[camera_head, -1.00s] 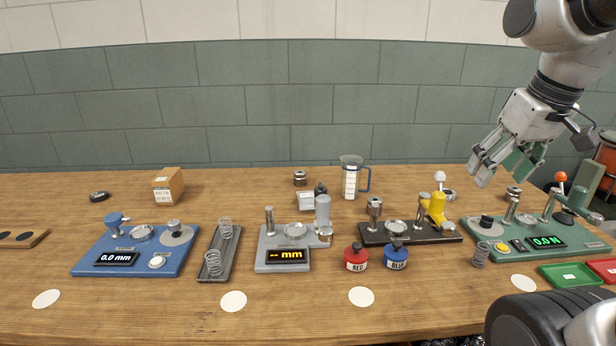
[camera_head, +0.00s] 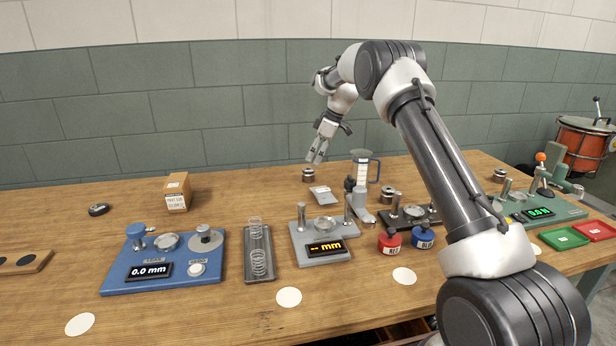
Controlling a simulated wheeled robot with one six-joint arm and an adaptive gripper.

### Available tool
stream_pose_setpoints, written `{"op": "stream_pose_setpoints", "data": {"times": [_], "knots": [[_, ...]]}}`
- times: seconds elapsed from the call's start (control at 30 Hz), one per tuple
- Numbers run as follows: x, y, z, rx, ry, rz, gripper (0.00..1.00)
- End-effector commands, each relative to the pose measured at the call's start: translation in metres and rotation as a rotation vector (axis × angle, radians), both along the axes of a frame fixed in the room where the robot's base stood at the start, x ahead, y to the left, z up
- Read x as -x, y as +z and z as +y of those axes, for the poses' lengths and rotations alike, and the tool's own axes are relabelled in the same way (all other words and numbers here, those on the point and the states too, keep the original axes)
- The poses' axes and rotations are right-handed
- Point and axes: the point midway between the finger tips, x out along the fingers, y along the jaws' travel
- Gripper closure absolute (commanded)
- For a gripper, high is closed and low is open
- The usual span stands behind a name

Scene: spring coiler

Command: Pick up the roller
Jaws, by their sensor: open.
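A small dark metal grooved cylinder that looks like a roller (camera_head: 308,174) stands at the back of the wooden table, left of the clear measuring jug. A similar metal piece (camera_head: 500,174) stands at the back right, beyond my arm; I cannot tell which one the task means. My gripper (camera_head: 316,157) points down, open and empty, close to the back-left roller in the picture and just above and right of it. The distance in depth between them is hard to judge.
A small grey-white packet (camera_head: 321,195) lies just in front of the roller. A cardboard box (camera_head: 177,192) and a blue gauge station (camera_head: 165,262) are left. My arm hides part of the dark station (camera_head: 412,216).

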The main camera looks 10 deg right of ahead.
Motion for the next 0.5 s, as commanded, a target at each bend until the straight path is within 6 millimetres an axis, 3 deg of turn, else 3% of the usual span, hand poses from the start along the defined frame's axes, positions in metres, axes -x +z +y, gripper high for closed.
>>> {"op": "stream_pose_setpoints", "data": {"times": [0.5], "knots": [[-0.012, -0.061, 0.020, -0.001, 0.014, 0.000, 0.37]]}}
